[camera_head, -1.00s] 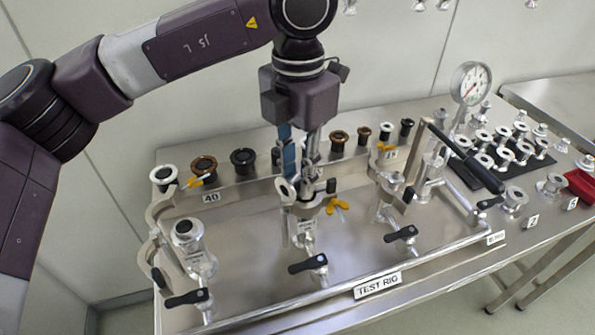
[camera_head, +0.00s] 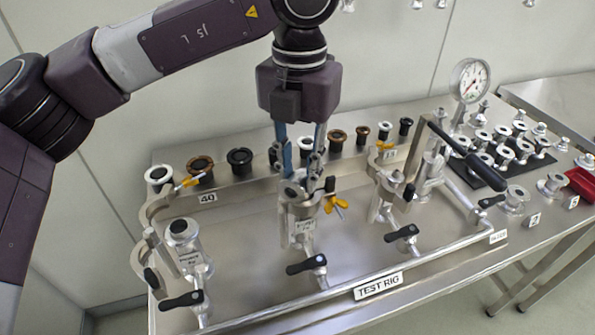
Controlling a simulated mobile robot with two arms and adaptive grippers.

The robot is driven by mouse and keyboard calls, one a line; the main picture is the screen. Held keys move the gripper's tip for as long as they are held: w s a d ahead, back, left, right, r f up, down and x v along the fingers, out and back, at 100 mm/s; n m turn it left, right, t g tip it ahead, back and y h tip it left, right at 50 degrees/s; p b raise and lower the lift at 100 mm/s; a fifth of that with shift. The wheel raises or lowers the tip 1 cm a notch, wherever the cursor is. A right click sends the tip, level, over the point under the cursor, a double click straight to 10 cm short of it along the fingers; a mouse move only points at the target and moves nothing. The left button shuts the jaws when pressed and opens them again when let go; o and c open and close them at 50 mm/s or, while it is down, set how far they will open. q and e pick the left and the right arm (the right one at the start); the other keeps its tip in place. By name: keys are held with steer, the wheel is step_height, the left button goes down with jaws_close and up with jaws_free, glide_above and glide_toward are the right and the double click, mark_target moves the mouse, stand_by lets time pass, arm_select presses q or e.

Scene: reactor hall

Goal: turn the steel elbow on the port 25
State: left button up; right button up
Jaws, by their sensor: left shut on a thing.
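My left gripper (camera_head: 305,178) points straight down over the middle port of the test rig, its two blue-grey fingers on either side of the steel elbow (camera_head: 293,193). It is shut on the elbow, whose upper part is partly hidden by the fingers. The elbow sits on the middle port, with a clamp with a yellow wing nut (camera_head: 336,204) at its right. I take this as port 25; its number plate is hidden. My right gripper is not in view.
The test rig (camera_head: 250,262) has black-handled valves along its front. A port marked 40 (camera_head: 207,198) is at left. A long black lever (camera_head: 468,158) and a pressure gauge (camera_head: 470,80) stand at right. Several fittings line the back shelf.

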arm_select(q)
steer(key=shift+d+n, duration=0.1)
steer(key=shift+n, duration=0.5)
steer(key=shift+s+d+f+n+b, duration=0.1)
steer(key=shift+n+b, duration=0.45)
steer(key=shift+n, duration=0.15)
steer(key=shift+d+n, duration=0.1)
steer(key=shift+n, duration=0.4)
steer(key=shift+n+b, duration=0.4)
steer(key=shift+n, duration=0.1)
steer(key=shift+d+n, duration=0.2)
steer(key=shift+n, duration=0.6)
